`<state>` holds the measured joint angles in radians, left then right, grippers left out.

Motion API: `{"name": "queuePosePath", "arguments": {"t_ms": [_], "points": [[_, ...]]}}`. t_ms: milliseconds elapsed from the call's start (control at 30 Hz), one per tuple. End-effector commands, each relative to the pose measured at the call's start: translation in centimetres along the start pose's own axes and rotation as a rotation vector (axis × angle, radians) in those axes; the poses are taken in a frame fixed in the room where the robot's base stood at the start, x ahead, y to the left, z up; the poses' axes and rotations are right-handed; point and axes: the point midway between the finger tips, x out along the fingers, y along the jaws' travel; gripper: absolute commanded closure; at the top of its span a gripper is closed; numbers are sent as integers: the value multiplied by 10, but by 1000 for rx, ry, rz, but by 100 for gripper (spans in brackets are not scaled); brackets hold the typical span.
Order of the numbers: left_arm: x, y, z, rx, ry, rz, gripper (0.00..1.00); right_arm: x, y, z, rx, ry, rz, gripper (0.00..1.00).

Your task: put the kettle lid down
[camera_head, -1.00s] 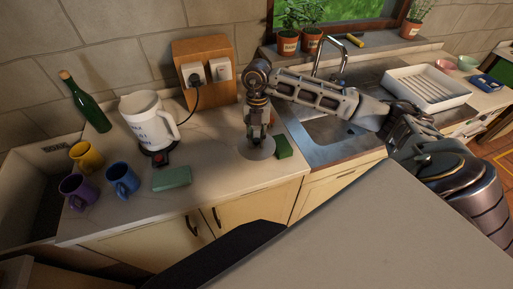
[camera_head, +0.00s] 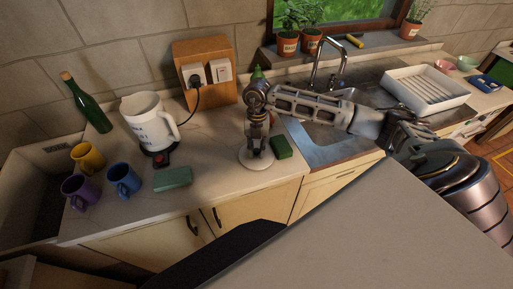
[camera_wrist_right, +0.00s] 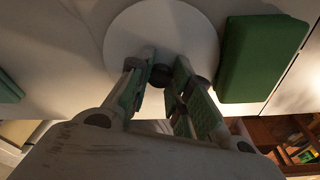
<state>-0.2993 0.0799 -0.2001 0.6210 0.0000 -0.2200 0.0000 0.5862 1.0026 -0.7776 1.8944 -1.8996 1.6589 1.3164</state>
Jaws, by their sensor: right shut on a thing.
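The kettle lid (camera_head: 257,164) is a round white disc with a dark knob. My right gripper (camera_head: 257,147) points down from above and is shut on the knob, which shows between the fingers in the right wrist view (camera_wrist_right: 161,76). The lid lies flat at the counter, left of a green block; I cannot tell whether it touches the surface. The white kettle (camera_head: 146,122) stands upright with its top open at the back left. My left gripper is not in view.
The green block (camera_head: 281,147) is close to the lid's right side. A teal block (camera_head: 172,178) and several mugs (camera_head: 123,180) stand left. The sink (camera_head: 330,146) is to the right. Counter (camera_head: 215,170) between teal block and lid is clear.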

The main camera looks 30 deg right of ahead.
Motion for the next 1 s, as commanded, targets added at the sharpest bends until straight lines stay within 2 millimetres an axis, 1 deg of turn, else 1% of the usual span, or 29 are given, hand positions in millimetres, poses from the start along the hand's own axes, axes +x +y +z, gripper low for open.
{"name": "queuePosePath", "arguments": {"t_ms": [400, 433, 600, 1000], "points": [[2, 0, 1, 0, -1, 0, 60, 4, 0, 1, 0, -1, 1, 99], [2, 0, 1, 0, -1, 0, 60, 4, 0, 1, -1, -1, 0, 78], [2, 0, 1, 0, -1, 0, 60, 3, 0, 1, 0, -1, 0, 58], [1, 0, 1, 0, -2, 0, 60, 2, 0, 0, 0, -1, 1, 58]]}}
